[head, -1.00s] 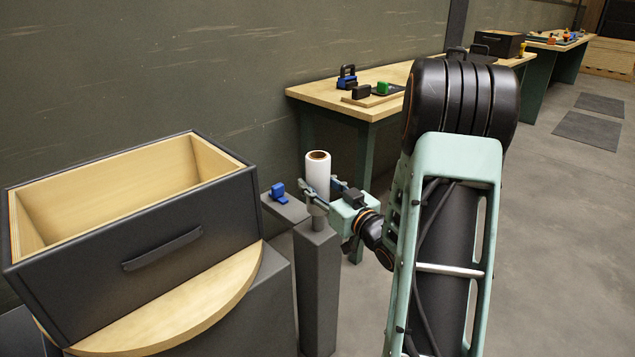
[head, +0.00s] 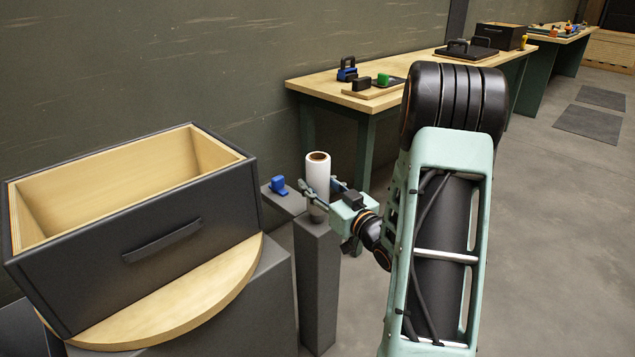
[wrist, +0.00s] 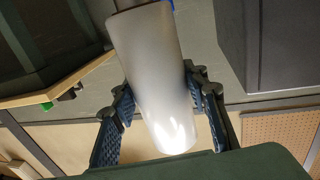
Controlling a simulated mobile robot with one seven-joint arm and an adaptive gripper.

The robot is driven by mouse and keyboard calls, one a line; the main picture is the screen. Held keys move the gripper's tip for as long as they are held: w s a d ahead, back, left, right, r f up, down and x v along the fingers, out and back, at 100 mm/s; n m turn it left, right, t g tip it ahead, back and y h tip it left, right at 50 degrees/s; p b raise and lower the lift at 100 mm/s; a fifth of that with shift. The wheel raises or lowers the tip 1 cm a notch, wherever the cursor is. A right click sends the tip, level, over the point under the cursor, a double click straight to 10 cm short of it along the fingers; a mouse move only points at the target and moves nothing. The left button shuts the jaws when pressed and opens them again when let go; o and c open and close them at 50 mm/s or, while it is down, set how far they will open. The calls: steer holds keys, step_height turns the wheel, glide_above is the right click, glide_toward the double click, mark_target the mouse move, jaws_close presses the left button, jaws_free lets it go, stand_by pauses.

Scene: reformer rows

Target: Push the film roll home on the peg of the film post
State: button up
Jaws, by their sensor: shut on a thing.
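The white film roll (head: 317,172) stands upright over the dark grey film post (head: 317,285), with its brown core showing at the top. My gripper (head: 317,192) is shut on the lower part of the roll, with a finger on each side. In the wrist view the roll (wrist: 155,75) lies between the blue-padded fingers of my gripper (wrist: 157,97). The roll's lower end is close above the post's top. The peg is hidden, and I cannot tell whether the roll is fully seated.
A blue piece (head: 278,185) sits on a grey ledge left of the post. A large open drawer box (head: 130,250) on a round wooden top stands at the left. A workbench (head: 370,102) with small items is behind.

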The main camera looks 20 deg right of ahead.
steer(key=shift+f, duration=1.55)
steer(key=o, duration=1.4)
steer(key=s, duration=0.4)
steer(key=s+d, duration=0.1)
steer(key=s, duration=0.7)
steer(key=shift+d, duration=0.4)
steer(key=shift+w, duration=0.1)
